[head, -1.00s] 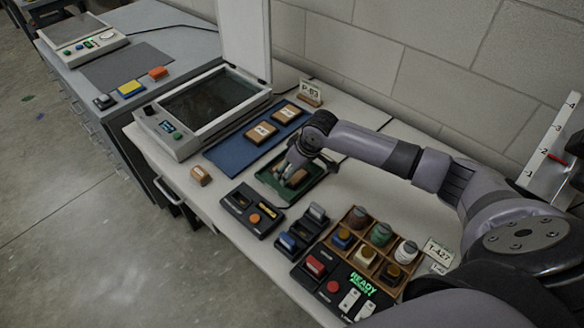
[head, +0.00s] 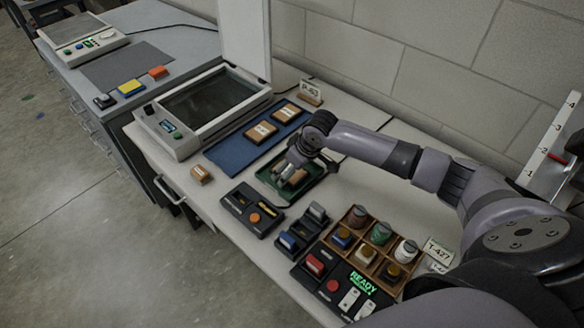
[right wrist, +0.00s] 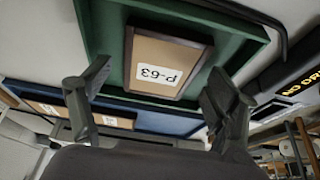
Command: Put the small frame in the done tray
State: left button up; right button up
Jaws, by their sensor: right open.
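The small frame (right wrist: 166,62), brown with a white label reading P-63, lies inside the green tray (right wrist: 112,50). In the head view the frame (head: 298,176) shows partly, behind my right gripper's fingers, in the green tray (head: 275,191). My right gripper (head: 287,175) is over the tray. In the right wrist view my right gripper (right wrist: 152,95) is open, its two fingers apart on either side of the frame's near end, with nothing gripped. My left gripper is not in view.
A blue mat (head: 229,151) with two labelled frames (head: 261,132) lies behind the tray. A light box (head: 205,108) stands beyond it. A black device (head: 250,212), a stamp rack (head: 302,232) and a wooden spool box (head: 365,250) stand in front. A small brown block (head: 201,174) sits left.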

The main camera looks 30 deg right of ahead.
jog(key=v, duration=1.2)
